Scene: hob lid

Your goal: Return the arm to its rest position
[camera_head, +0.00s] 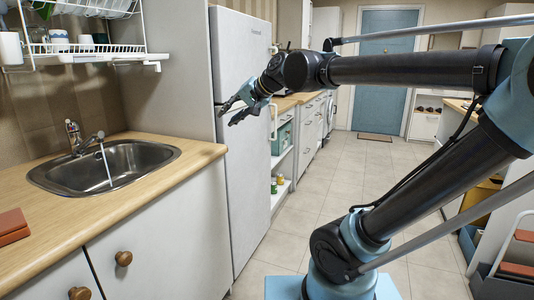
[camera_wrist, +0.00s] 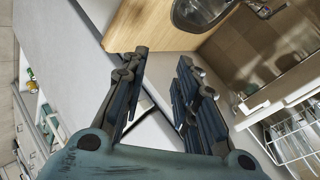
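My gripper (camera_head: 228,114) is at the end of my raised arm, in front of the white fridge (camera_head: 240,60) in the head view. Its two dark fingers point left, toward the sink side. In the wrist view my gripper (camera_wrist: 163,58) shows its fingers spread apart with nothing between them. I cannot tell whether a fingertip touches the fridge. No hob or lid is in view.
The wooden counter (camera_head: 170,150) with a steel sink (camera_head: 60,178) is at left. A thin bright stream seems to run from the tap (camera_head: 76,138). A dish rack (camera_head: 90,55) hangs above.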

